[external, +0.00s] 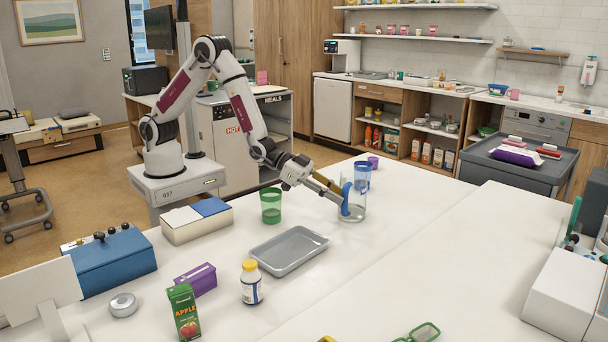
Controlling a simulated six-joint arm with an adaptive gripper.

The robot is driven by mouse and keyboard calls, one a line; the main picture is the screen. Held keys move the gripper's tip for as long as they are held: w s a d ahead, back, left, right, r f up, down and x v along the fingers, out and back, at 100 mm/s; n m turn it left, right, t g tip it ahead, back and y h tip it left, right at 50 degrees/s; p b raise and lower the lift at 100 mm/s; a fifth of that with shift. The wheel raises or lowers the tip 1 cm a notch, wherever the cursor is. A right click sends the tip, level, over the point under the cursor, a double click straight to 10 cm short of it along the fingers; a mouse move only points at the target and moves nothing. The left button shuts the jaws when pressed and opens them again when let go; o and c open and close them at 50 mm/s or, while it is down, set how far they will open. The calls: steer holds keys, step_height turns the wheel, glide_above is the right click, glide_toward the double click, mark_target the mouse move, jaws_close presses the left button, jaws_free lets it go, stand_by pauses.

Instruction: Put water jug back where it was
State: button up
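The water jug (357,208) is a clear vessel with a blue handle, upright on the white table (420,230), its base seeming to rest on the tabletop. My gripper (337,194) reaches down from the left, its fingers at the blue handle. The view is too small to show whether the fingers are closed on it. A blue tumbler (362,174) stands just behind the jug and is partly overlapped by it.
A green cup (271,205) and grey tray (287,264) are left of the jug. A purple cup (373,162) stands behind. A white bottle (251,285) and juice carton (184,311) are nearer the front. The table right of the jug is clear.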

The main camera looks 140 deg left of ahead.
steer(key=v, duration=0.9)
steer(key=shift+r, duration=0.1)
stand_by(0.8)
steer(key=s+d+r+m+g+h, duration=0.2)
steer(key=s+d+r+g+h, duration=0.15)
steer(key=s+d+r, duration=0.95)
steer(key=s+d+g, duration=0.1)
steer(key=s+d, duration=0.2)
steer(key=s, duration=0.4)
steer(key=s+d+r+m+g+h, duration=0.1)
steer(key=s+d, duration=0.2)
steer(key=s, duration=0.5)
steer(key=s+d+m+g, duration=0.1)
steer(key=s+d, duration=0.2)
steer(key=s, duration=0.4)
steer(key=shift+s+r+h, duration=0.15)
steer(key=shift+r+h, duration=0.05)
steer(key=shift+h, duration=0.15)
